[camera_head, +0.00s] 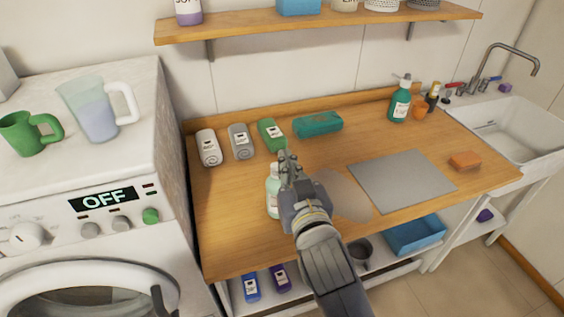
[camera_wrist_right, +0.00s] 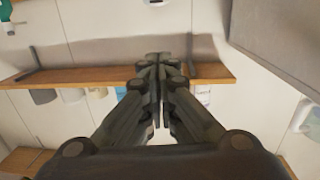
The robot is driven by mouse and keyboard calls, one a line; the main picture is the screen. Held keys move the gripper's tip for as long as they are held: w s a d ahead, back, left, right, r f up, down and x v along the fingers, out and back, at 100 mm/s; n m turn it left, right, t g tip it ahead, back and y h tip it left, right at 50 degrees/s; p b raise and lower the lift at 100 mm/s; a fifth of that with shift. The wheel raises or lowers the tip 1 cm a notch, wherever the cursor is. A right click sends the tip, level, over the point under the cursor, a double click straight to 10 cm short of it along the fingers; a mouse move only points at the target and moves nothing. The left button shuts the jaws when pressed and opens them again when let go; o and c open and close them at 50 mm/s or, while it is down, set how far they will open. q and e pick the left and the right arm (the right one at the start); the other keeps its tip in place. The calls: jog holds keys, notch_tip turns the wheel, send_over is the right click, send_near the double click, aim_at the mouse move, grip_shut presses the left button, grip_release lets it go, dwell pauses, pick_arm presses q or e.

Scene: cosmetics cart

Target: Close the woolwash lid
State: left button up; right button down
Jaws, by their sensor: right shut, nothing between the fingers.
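A pale mint bottle (camera_head: 273,190) with a white label stands on the wooden worktop, just left of my right gripper; I take it to be the woolwash. Its top is partly covered by the gripper, and I cannot make out its lid or whether it is open. My right gripper (camera_head: 288,156) is shut and empty, its fingertips pointing away from me at the bottle's upper right. I cannot tell whether it touches the bottle. In the right wrist view the closed fingers (camera_wrist_right: 158,62) hold nothing, and the bottle is not recognisable there. My left gripper is not in view.
Grey rolled towels, a green roll (camera_head: 271,134) and a teal case (camera_head: 318,124) lie behind the bottle. A grey mat (camera_head: 402,180) lies to the right, near a green pump bottle (camera_head: 399,104). A washing machine (camera_head: 158,170) stands left; a shelf (camera_head: 320,22) hangs above.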

jog(key=x, duration=0.3)
jog(key=p+x, duration=0.1)
jog(key=x, duration=0.2)
jog(key=shift+w+r+p, duration=0.15)
jog(key=shift+r+p, duration=0.05)
jog(key=shift+p, duration=0.1)
jog(key=f, duration=0.2)
jog(key=shift+s+f+p, duration=0.3)
jog(key=shift+f, duration=0.05)
jog(key=shift+s+d+f, duration=0.15)
jog(key=shift+s+f, duration=0.25)
jog(key=shift+f, duration=0.3)
